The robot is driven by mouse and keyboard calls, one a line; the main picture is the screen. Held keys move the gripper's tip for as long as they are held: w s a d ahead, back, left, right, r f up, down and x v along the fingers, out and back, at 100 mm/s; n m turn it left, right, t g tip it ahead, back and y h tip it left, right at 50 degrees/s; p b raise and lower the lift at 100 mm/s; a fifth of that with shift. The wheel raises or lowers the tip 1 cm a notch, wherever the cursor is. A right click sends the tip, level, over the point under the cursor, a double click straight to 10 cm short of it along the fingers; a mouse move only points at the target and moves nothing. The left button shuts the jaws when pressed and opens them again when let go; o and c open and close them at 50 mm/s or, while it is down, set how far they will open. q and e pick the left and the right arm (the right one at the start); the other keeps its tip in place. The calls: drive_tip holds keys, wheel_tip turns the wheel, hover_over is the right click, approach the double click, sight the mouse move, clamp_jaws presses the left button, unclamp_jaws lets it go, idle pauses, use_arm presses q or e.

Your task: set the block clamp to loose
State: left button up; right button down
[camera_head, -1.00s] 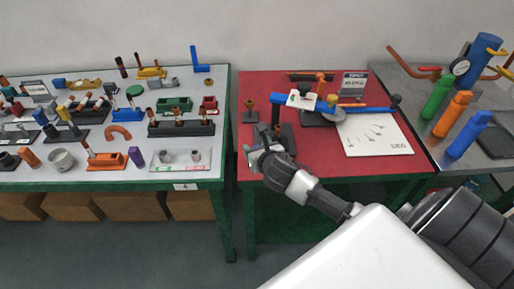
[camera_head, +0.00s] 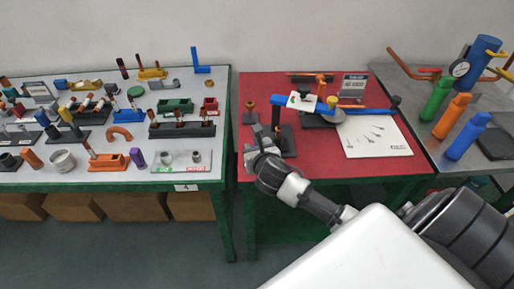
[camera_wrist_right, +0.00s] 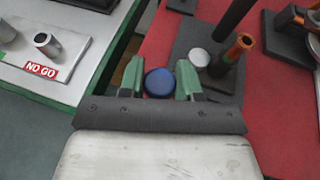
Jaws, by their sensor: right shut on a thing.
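My right gripper (camera_head: 257,143) is at the left front of the red table, beside a black stand (camera_head: 287,141). In the right wrist view its green fingers (camera_wrist_right: 160,83) are shut on a round blue knob (camera_wrist_right: 159,82). What lies under the knob is hidden. Just right of the fingers, the wrist view shows the stand's dark base (camera_wrist_right: 228,82) with a pale round button (camera_wrist_right: 199,58), a copper-topped post (camera_wrist_right: 238,48) and a black upright (camera_wrist_right: 234,17). I cannot tell for certain which part is the block clamp, or its setting. My left gripper is not in view.
A blue bar (camera_head: 285,99) and a white card (camera_head: 302,101) are above the stand. A white board (camera_head: 374,135) lies to the right. The grey table (camera_head: 120,177) on the left holds many small parts; a narrow gap separates it from the red table (camera_head: 325,165).

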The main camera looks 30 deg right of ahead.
drive_tip(key=m+h, duration=0.1)
drive_tip(key=w+m+g+h+p, duration=0.1)
drive_tip(key=w+a+m+h+p, duration=0.1)
drive_tip(key=shift+w+r+g, duration=0.15)
drive_tip(key=shift+r+g, duration=0.1)
drive_tip(key=shift+g, duration=0.15)
drive_tip(key=shift+w+m+g+h+p, duration=0.5)
drive_tip(key=shift+w+m+g+h, duration=0.15)
drive_tip(key=shift+m+h, duration=0.35)
drive_tip(key=shift+w+f+m+g+h, duration=0.15)
drive_tip(key=shift+w+m+g+h, duration=0.55)
drive_tip(key=shift+m, duration=0.2)
drive_tip(key=shift+w+d+f+m+g+h, duration=0.1)
drive_tip(key=shift+w+d+m+g+h, duration=0.1)
drive_tip(key=shift+w+m+g+h, duration=0.85)
drive_tip(key=shift+w+d+m+g+h+b, duration=0.25)
drive_tip(key=shift+m+g+b, duration=0.2)
drive_tip(key=shift+m+g, duration=0.4)
drive_tip(key=shift+w+d+m+g+h+b, duration=0.15)
drive_tip(key=shift+w+m+g+b, duration=0.25)
drive_tip(key=shift+m+g, duration=0.4)
drive_tip(key=c, duration=0.8)
unclamp_jaws()
drive_tip(key=shift+d, duration=0.1)
drive_tip(key=shift+c, duration=0.2)
